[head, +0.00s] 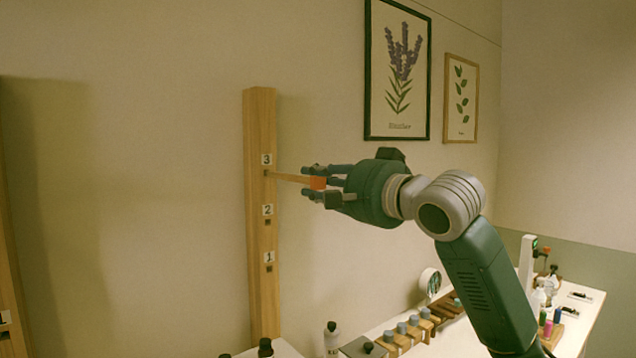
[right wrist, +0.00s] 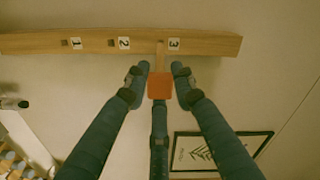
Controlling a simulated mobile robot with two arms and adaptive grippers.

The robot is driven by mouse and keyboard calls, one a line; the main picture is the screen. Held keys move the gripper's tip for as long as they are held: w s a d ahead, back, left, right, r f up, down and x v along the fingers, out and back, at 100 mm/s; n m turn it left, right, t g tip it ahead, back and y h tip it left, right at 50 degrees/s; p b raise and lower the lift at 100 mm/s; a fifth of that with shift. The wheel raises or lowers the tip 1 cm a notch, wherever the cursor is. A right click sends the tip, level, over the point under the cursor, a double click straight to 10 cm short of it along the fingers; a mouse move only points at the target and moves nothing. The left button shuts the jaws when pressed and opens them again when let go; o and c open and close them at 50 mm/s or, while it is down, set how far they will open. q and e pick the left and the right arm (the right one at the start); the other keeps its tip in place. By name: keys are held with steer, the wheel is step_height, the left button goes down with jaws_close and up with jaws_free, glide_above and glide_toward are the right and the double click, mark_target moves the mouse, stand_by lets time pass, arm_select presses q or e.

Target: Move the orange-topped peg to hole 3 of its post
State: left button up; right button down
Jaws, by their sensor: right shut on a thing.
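The wooden post (head: 262,220) stands upright at the wall with square holes labelled 1, 2 and 3 from bottom to top. It also shows across the top of the right wrist view (right wrist: 100,42). The peg (head: 290,178) has a pale wooden shaft and an orange top (head: 318,183). Its far end meets the post at hole 3, just under label 3 (head: 267,159); how deep it sits I cannot tell. My right gripper (head: 312,184) is shut on the peg around its orange top (right wrist: 160,86). Holes 2 (head: 267,222) and 1 (head: 269,268) look empty. My left gripper is out of view.
A white table (head: 585,318) at lower right holds a wooden rack with grey-topped bottles (head: 414,320) and several small bottles. A dark-capped bottle (head: 331,338) stands below the post. Framed pictures (head: 397,70) hang on the wall. Space left of the post is clear.

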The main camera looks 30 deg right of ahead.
mark_target(300, 176)
steer(key=shift+w+r, duration=0.1)
steer(key=shift+w, duration=0.05)
stand_by(0.6)
steer(key=shift+w+a+p, duration=0.15)
steer(key=shift+w+p, duration=0.8)
steer(key=shift+w, duration=0.5)
steer(key=shift+w+a+p, duration=0.1)
steer(key=shift+w+p, duration=0.85)
steer(key=shift+w, duration=0.5)
steer(key=c, duration=1.4)
jaws_free()
steer(key=shift+o, duration=0.2)
steer(key=shift+s, duration=0.1)
steer(key=s, duration=1.1)
steer(key=shift+s+d, duration=0.4)
